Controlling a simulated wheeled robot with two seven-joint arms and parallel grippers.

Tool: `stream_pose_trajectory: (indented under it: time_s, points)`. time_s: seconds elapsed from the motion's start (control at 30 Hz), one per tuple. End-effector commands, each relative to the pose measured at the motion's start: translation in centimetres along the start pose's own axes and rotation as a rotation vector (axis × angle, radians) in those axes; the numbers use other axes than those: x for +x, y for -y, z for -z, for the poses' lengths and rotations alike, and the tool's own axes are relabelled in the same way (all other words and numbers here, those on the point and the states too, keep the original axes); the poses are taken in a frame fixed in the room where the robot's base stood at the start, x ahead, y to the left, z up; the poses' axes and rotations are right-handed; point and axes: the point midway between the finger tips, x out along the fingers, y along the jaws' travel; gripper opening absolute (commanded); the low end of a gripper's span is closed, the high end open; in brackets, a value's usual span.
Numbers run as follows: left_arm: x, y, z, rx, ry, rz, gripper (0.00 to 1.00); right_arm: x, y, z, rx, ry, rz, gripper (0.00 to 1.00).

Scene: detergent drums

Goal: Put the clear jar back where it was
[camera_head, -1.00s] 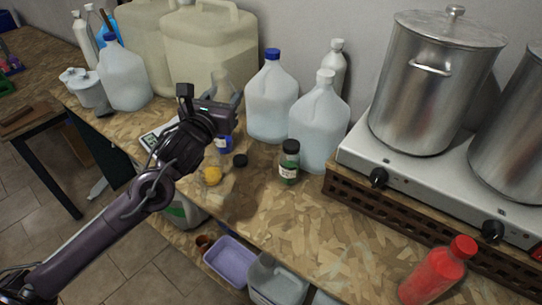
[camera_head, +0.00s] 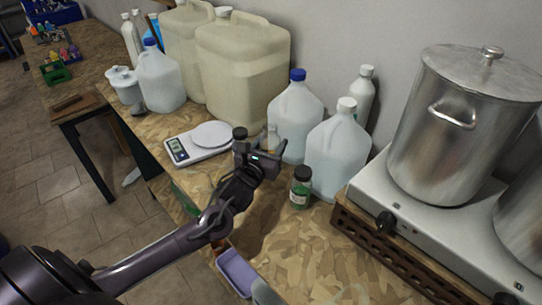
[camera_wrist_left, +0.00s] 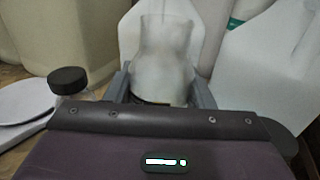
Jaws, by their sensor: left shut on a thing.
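The clear jar is a see-through, colourless vessel with a wide neck. It shows between the fingers in the left wrist view (camera_wrist_left: 165,55) and partly above them in the head view (camera_head: 272,134). My left gripper (camera_head: 268,150) is shut on it, in front of the blue-capped jug (camera_head: 295,108). Its fingers also show in the wrist view (camera_wrist_left: 163,95). The jar looks upright; its base is hidden, so I cannot tell whether it touches the bench. My right gripper is out of view.
A black-lidded clear container (camera_wrist_left: 68,88) stands just left of the gripper, beside the scale (camera_head: 198,143). A green jar (camera_head: 300,188) and white-capped jug (camera_head: 337,150) stand at right. The hotplate (camera_head: 365,190) carries steel pots. Bare bench (camera_head: 290,245) lies in front.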

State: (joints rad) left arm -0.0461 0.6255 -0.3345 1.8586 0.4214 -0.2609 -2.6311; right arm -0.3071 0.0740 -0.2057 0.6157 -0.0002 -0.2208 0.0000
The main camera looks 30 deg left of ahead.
Motion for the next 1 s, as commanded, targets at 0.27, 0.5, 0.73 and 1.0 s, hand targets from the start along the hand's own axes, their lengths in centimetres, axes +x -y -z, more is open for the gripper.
stream_pose_trajectory:
  time_s: [0.27, 0.5, 0.73, 1.0]
  points:
    - [0.0, 0.0, 2.6, -0.001, 0.000, -0.001, 0.23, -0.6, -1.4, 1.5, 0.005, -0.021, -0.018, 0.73]
    - [0.0, 0.0, 5.5, -0.001, 0.001, 0.000, 0.23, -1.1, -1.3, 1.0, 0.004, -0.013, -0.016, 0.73]
    - [0.0, 0.0, 5.8, 0.000, 0.002, 0.000, 0.23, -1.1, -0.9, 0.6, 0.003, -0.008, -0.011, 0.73]
    - [0.1, 0.0, 6.4, 0.001, 0.002, 0.000, 0.23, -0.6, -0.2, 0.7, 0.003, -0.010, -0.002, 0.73]
